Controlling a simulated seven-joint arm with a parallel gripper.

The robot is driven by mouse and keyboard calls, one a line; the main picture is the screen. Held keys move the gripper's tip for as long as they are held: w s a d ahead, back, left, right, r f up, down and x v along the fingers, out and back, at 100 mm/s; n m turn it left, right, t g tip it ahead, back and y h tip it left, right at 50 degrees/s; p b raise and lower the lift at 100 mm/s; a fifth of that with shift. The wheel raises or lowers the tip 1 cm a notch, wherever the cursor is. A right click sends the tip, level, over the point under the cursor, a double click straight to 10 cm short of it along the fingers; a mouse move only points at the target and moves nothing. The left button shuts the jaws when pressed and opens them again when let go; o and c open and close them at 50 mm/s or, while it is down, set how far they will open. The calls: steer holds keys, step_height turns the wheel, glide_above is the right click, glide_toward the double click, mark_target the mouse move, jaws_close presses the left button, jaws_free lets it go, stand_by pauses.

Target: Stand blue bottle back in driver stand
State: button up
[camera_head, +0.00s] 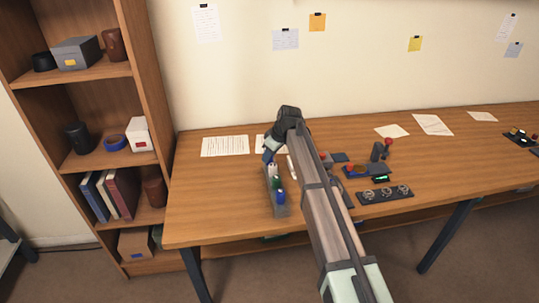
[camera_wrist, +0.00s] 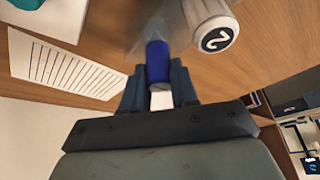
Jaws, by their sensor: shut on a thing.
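My gripper (camera_wrist: 157,80) is shut on a blue bottle (camera_wrist: 158,62), which shows between its two fingers in the wrist view. A pale part of it shows lower down between the fingers. In the head view my gripper (camera_head: 269,151) is at the far end of a narrow grey see-through stand (camera_head: 281,210). The far end of this stand is partly hidden by my gripper. In the wrist view a blurred see-through part is around or behind the bottle's far end; I cannot tell whether the bottle is inside it.
A white bottle marked 2 (camera_wrist: 205,22) is right beside the blue bottle. The stand also holds green and blue items. A paper sheet (camera_head: 225,146) lies to the left. A dark tray with rings (camera_head: 384,194) and small parts lie to the right. The table's front left is clear.

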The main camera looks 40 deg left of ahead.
steer(key=shift+f, duration=0.45)
stand_by(0.7)
steer(key=o, duration=1.1)
steer(key=o, duration=0.5)
steer(key=shift+c, duration=0.2)
steer(key=shift+r, duration=0.1)
steer(key=shift+r, duration=3.4)
